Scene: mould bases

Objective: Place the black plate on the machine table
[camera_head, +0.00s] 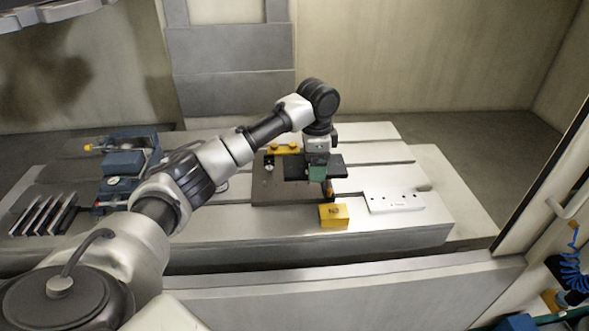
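My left arm reaches in from the lower left, and its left gripper (318,172) points down over the machine table (385,152). A thin, flat black plate (336,167) lies level at the fingertips. The gripper appears shut on it, with a green finger pad against its front side; the far finger is hidden. The plate is over the right part of a larger dark grey-brown plate (272,188) lying on the table. Whether the two plates touch is hard to tell. My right gripper is not in view.
A yellow block (334,215) and a white plate with holes (394,202) are in front and to the right. A blue-grey vise (127,165) and several dark bars (42,213) are at left. A yellow-topped piece (283,149) stands behind the dark plate.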

